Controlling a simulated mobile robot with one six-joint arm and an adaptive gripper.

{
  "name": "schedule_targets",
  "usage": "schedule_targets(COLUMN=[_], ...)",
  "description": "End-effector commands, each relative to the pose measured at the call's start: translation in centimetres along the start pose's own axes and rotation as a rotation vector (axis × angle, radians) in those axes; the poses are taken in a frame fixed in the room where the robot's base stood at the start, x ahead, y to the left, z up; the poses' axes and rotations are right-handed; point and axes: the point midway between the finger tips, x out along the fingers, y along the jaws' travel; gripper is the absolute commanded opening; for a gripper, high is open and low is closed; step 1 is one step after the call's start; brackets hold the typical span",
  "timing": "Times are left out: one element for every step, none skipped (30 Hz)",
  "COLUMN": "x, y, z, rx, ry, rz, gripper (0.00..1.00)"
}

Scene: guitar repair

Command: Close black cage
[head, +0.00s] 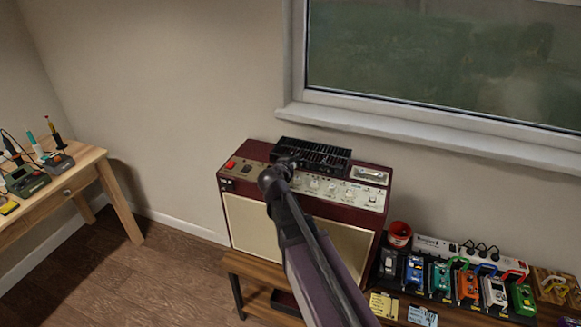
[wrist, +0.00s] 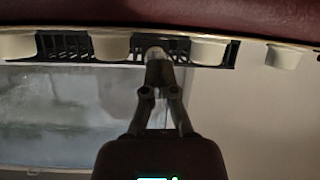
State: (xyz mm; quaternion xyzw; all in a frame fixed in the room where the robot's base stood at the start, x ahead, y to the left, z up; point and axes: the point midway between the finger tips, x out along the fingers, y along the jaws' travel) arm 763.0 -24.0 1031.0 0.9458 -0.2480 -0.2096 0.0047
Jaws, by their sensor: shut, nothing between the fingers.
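The black cage (head: 318,152) is a slatted grille on top of the dark red amplifier (head: 300,215), behind its control panel. Whether it lies fully flat is hard to tell. In the wrist view the black cage (wrist: 180,52) shows as a dark grille band behind the row of pale knobs, partly hidden by them and by my fingers. My gripper (head: 284,165) is at the cage's front left in the head view, over the control panel. In the wrist view my gripper (wrist: 157,54) is shut and empty, its tips overlapping the cage; contact cannot be told.
The amplifier's knobs (head: 331,189) and red switch (head: 231,164) line its front panel. A window sill (head: 430,125) is behind it. A wooden table (head: 85,165) with tools stands left.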

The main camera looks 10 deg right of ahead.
Motion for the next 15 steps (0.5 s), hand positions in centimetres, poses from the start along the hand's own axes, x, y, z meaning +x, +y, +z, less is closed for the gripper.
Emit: schedule_targets(x=[0.0, -0.1, -0.2, -0.3, -0.5, -0.7, -0.8, -1.0, -1.1, -1.2, -1.3, -1.4, -1.6, -1.6, -1.8], y=[-0.1, -0.1, -0.1, -0.1, -0.1, -0.1, -0.1, -0.1, -0.1, -0.1, -0.1, -0.1, -0.1, -0.1, -0.1], z=[-0.5, -0.7, -0.9, -1.0, -1.2, -1.5, -1.7, -1.9, -2.0, -2.1, -2.2, -2.4, -2.5, -2.7, -2.9], rx=[-0.001, -0.001, -0.001, -0.001, -0.001, -0.001, -0.001, 0.000, 0.000, 0.000, 0.000, 0.000, -0.001, -0.001, -0.001], ry=[0.002, 0.002, 0.003, 0.003, 0.003, 0.003, 0.004, 0.004, 0.004, 0.004, 0.004, 0.004, 0.004, 0.005, 0.005], rz=[0.000, 0.000, 0.000, -0.001, -0.001, -0.001, -0.001, -0.001, -0.001, 0.000, -0.001, -0.001, -0.001, -0.001, -0.001], gripper=[0.00, 0.00, 0.00, 0.00, 0.00, 0.00, 0.00, 0.00, 0.00, 0.00, 0.00, 0.00, 0.00, 0.00, 0.00])
